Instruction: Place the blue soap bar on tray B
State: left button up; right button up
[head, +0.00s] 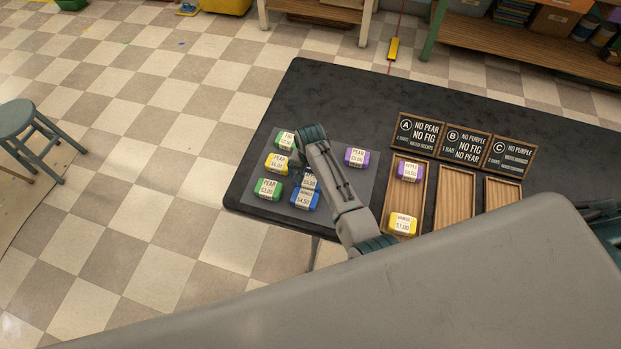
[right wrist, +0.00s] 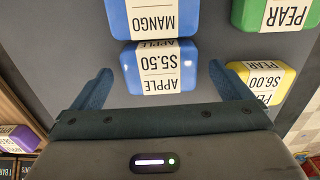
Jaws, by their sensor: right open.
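Two blue soap bars lie on the grey mat: one labelled mango (head: 304,199), the other labelled apple $5.50 (right wrist: 160,68), which is partly hidden by my arm in the head view. My right gripper (right wrist: 161,84) is open above the mat, its fingers on either side of the near part of the apple bar. The mango bar (right wrist: 150,15) lies just beyond the fingertips. Tray B (head: 455,198) is an empty wooden tray below sign B (head: 462,144), which reads no purple, no fig, no pear. My left gripper is not in view.
Tray A (head: 391,190) holds a purple bar (head: 409,172) and a yellow bar (head: 403,225). Tray C (head: 503,190) is partly hidden by my arm.

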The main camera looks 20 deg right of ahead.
jog(key=shift+s+f, duration=0.1)
jog(key=shift+f, duration=0.35)
jog(key=shift+c, duration=1.3)
jog(key=c, duration=1)
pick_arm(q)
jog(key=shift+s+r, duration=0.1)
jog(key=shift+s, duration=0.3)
pick_arm(e)
jog(key=shift+o, duration=0.2)
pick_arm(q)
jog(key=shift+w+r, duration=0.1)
